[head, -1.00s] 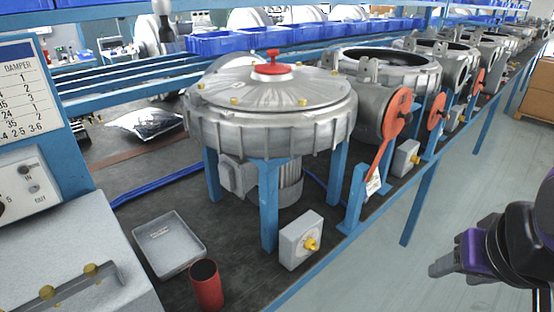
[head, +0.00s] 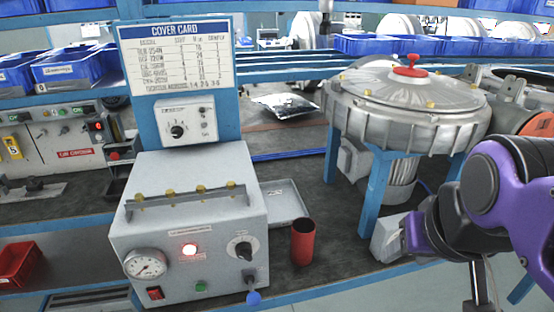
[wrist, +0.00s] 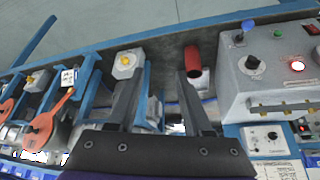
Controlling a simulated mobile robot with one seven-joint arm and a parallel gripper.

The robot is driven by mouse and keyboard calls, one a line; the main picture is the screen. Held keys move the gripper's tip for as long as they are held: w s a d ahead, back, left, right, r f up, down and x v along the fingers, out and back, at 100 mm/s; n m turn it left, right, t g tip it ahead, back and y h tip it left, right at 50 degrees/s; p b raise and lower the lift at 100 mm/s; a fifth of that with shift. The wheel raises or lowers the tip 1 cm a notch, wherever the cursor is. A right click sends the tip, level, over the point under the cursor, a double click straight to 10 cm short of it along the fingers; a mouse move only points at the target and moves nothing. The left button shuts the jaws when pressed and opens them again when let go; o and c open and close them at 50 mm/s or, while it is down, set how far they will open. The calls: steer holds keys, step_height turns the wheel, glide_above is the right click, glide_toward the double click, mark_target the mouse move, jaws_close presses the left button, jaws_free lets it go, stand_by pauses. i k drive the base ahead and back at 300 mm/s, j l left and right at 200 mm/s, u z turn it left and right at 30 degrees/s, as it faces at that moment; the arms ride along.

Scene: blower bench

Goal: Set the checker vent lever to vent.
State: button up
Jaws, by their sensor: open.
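The grey checker box (head: 190,215) stands on the bench in the head view. Its vent lever (head: 253,296) has a blue knob and sits at the lower right of the front, knob low. In the wrist view, the checker (wrist: 275,90) is at the right and the blue lever knob (wrist: 248,25) is at the top. Which setting the lever is at cannot be read. My gripper (head: 405,238) is to the right of the checker, apart from it. In the wrist view my gripper (wrist: 157,85) is open, with nothing between its fingers.
A red cup (head: 302,242) and a grey tray (head: 285,203) stand right of the checker. A large blower (head: 405,110) on blue legs is behind my gripper. The checker front carries a gauge (head: 146,263), a lit red lamp (head: 189,250) and a dark dial (head: 240,248). Open floor lies in front.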

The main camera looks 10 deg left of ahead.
mark_target(254, 299)
steer(key=u, duration=1.15)
steer(key=j+z, duration=0.45)
steer(key=j, duration=0.15)
steer(key=l+u, duration=0.6)
